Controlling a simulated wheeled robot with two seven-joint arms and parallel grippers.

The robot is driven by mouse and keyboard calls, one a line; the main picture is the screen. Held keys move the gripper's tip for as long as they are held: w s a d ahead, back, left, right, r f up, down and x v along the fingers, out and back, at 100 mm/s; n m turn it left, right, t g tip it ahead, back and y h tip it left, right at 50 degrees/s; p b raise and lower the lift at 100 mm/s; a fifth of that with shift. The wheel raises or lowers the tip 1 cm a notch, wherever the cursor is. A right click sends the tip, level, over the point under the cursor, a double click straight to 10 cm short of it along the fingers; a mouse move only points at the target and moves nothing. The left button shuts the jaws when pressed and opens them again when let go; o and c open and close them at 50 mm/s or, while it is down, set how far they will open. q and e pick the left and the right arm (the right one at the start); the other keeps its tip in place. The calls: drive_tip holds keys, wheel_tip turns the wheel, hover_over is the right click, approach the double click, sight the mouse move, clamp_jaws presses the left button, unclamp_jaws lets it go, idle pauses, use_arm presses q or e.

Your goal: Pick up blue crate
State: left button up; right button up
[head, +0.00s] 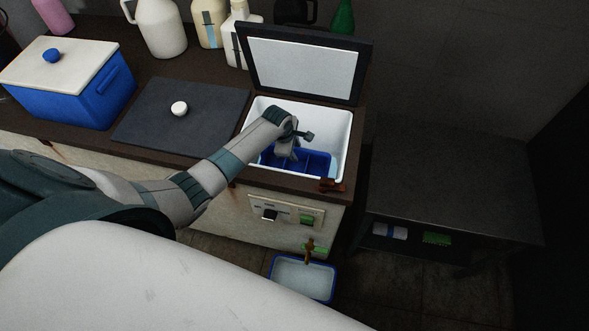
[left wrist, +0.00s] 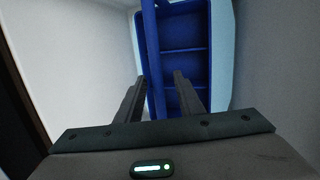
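The blue crate (head: 318,164) sits low inside the open white-lined tank (head: 338,125). It has dividers and several compartments. In the left wrist view the crate (left wrist: 183,35) lies ahead, with its left wall reaching back between my fingers. My left gripper (head: 288,152) is down in the tank over the crate's left part. In the left wrist view its two fingers (left wrist: 156,88) are apart, one on each side of that wall, with a gap visible. My arm hides part of the crate. My right gripper is not in view.
The tank's hinged lid (head: 305,65) stands raised behind the opening. A dark closed lid (head: 185,112) with a white knob lies to the left, beside a blue cooler (head: 85,95). Jugs (head: 162,28) stand behind. A dark side table (head: 450,185) is at right; its top is clear.

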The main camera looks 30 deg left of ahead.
use_arm(q)
clamp_jaws()
idle(1.5)
